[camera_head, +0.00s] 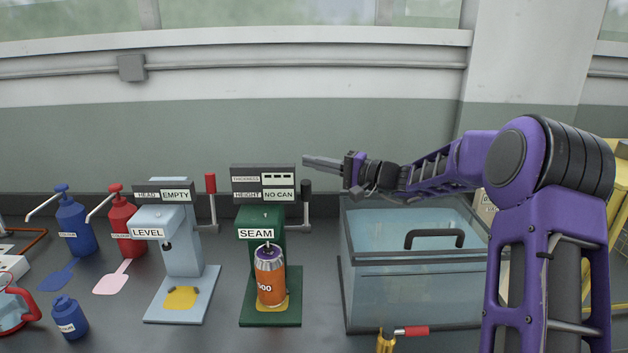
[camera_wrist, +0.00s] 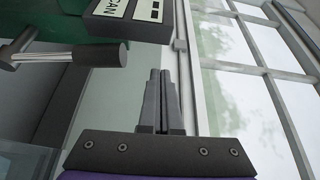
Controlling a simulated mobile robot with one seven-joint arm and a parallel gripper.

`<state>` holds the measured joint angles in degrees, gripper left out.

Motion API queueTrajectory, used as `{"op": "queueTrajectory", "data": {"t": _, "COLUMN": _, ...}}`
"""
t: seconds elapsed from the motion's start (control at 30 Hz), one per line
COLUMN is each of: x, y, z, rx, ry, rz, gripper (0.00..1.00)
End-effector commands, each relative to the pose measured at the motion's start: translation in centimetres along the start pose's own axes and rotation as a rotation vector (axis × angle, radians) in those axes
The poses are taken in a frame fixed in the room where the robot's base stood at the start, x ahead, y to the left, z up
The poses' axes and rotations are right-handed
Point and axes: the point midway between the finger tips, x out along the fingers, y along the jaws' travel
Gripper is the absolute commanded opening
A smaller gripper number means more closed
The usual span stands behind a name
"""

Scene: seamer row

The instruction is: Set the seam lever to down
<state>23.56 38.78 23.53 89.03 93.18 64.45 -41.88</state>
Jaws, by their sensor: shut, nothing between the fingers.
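The green seam machine (camera_head: 283,247) stands at the middle of the bench under a "SEAM" label. Its seam lever has a black grip (camera_head: 306,187) that stands upright on the machine's right side; the grip and its metal arm also show in the wrist view (camera_wrist: 98,54). An orange can (camera_head: 270,278) stands on the machine's yellow pad. The display (camera_head: 264,184) above reads "NO CAN" beside "HEIGHT". My gripper (camera_head: 305,161) is shut and empty, above the black grip and apart from it. Its two fingers lie together in the wrist view (camera_wrist: 162,75).
The pale blue level machine (camera_head: 181,240) with a red-gripped lever (camera_head: 211,184) stands to the left. A clear tank with a black handle (camera_head: 434,238) stands close on the right. Blue (camera_head: 76,225) and red (camera_head: 122,220) pump bottles stand farther left. A red-handled tool (camera_head: 411,331) is in front.

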Motion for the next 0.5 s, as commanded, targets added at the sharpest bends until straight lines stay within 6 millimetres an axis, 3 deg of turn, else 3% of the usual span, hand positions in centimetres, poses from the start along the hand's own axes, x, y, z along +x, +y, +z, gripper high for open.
{"op": "queueTrajectory", "data": {"t": 0.1, "x": 0.0, "y": -2.1, "z": -0.1, "rx": -0.003, "ry": 0.001, "rz": -0.001, "gripper": 0.00}}
{"op": "queueTrajectory", "data": {"t": 0.27, "x": 0.1, "y": -3.4, "z": -0.2, "rx": -0.002, "ry": -0.004, "rz": -0.002, "gripper": 0.00}}
{"op": "queueTrajectory", "data": {"t": 0.37, "x": -0.1, "y": -3.1, "z": -1.0, "rx": -0.012, "ry": -0.033, "rz": -0.018, "gripper": 0.00}}
{"op": "queueTrajectory", "data": {"t": 0.5, "x": -1.4, "y": -1.2, "z": -3.1, "rx": -0.047, "ry": -0.128, "rz": -0.052, "gripper": 0.00}}
